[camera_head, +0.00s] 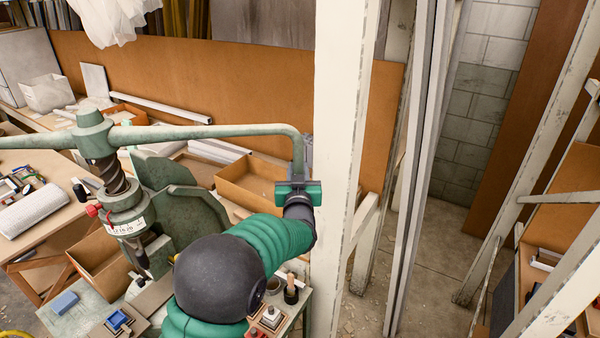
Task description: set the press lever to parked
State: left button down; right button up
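The fly press (122,190) stands at the left, with a green column, a dark screw and a small red knob. Its green press lever (220,131) runs level across the top. At its right end the lever bends straight down into a vertical handle. My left gripper (298,187) is at the lower end of this handle, with its green fingers on either side, and looks shut on it. The handle's lowest part is hidden by the gripper. My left arm rises from the bottom, in front of the press. My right gripper is not in view.
A white post (338,120) stands close to the right of my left gripper. Grey upright bars (425,160) stand beyond it. An open cardboard box (250,180) lies behind the handle. A blue block (64,303) and small blocks lie on the press bench.

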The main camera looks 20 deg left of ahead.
pick_arm(q)
jog(key=c, duration=1.3)
grip_release()
jog(key=shift+d+f, duration=0.15)
jog(key=shift+d, duration=0.05)
jog(key=shift+o, duration=0.6)
jog(key=shift+a, duration=0.45)
jog(key=shift+s+a, duration=0.1)
jog(key=shift+a, duration=0.15)
jog(key=shift+s+d, duration=0.1)
jog(key=shift+s, duration=0.2)
jog(key=b+v, duration=0.5)
jog(key=v, duration=1)
jog(key=shift+s, duration=0.4)
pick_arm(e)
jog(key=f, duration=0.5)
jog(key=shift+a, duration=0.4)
pick_arm(q)
jog(key=shift+d+f, duration=0.1)
jog(key=shift+d, duration=0.15)
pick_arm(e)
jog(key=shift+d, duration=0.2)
